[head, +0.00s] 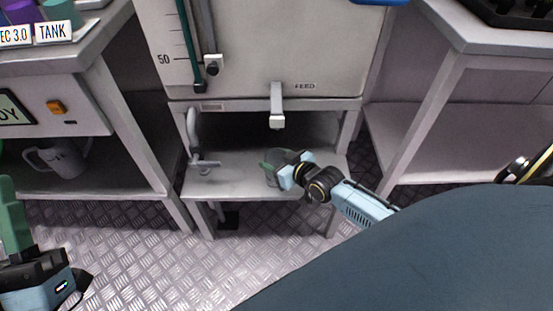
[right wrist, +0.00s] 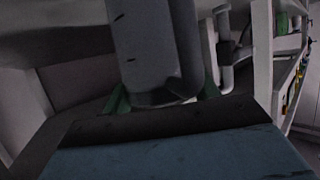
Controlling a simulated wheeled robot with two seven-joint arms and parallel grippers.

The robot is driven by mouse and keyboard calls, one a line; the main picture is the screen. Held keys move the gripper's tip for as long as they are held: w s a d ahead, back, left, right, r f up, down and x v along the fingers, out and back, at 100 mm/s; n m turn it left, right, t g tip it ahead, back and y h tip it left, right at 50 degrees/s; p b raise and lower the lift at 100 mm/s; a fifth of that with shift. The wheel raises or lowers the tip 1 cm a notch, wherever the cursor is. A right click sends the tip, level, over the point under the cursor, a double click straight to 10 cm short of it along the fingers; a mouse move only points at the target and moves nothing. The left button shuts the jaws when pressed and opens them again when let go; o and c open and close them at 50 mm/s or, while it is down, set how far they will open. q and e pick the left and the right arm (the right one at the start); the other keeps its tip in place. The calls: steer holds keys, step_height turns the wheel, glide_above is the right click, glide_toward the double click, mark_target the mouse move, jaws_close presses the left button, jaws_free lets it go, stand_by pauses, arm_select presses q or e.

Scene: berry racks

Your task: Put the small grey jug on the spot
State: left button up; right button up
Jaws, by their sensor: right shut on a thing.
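The small grey jug (right wrist: 145,45) is between the green fingers of my right gripper (right wrist: 163,96) in the right wrist view, its handle on the right side. In the head view my right gripper (head: 273,164) is over the low metal shelf below the FEED spout (head: 277,107), and mostly hides the jug. I cannot tell whether the jug touches the shelf. The spot is not distinguishable. My left gripper (head: 14,220) is partly in view at the lower left, and its opening does not show clearly.
Another grey jug (head: 62,158) stands on the left bench's lower shelf. The low shelf (head: 235,178) has a small metal fitting (head: 205,164) at its left. The tank (head: 260,50) overhangs it. Benches flank both sides. The plate floor (head: 140,250) is clear.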

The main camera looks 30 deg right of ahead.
steer(key=shift+f, duration=0.25)
steer(key=o, duration=1.1)
steer(key=shift+c, duration=0.2)
steer(key=shift+s, duration=0.15)
steer(key=shift+s+d+r+p, duration=0.1)
steer(key=shift+s+r+p, duration=0.15)
steer(key=shift+s+p, duration=0.1)
arm_select(q)
steer(key=w+f+g+y+p, duration=0.3)
steer(key=f+g+p, duration=0.1)
steer(key=f+g, duration=0.45)
steer(key=s+a+f+g+y+p, duration=0.1)
steer(key=s+a+f+g, duration=0.1)
steer(key=f, duration=0.3)
steer(key=s+a+f+g+y+p, duration=0.1)
steer(key=s+a+f+g, duration=0.1)
steer(key=f+g, duration=0.3)
steer(key=shift+s+f+n, duration=0.25)
steer(key=shift+f+n, duration=0.05)
steer(key=shift+f, duration=0.15)
arm_select(e)
steer(key=v, duration=1.2)
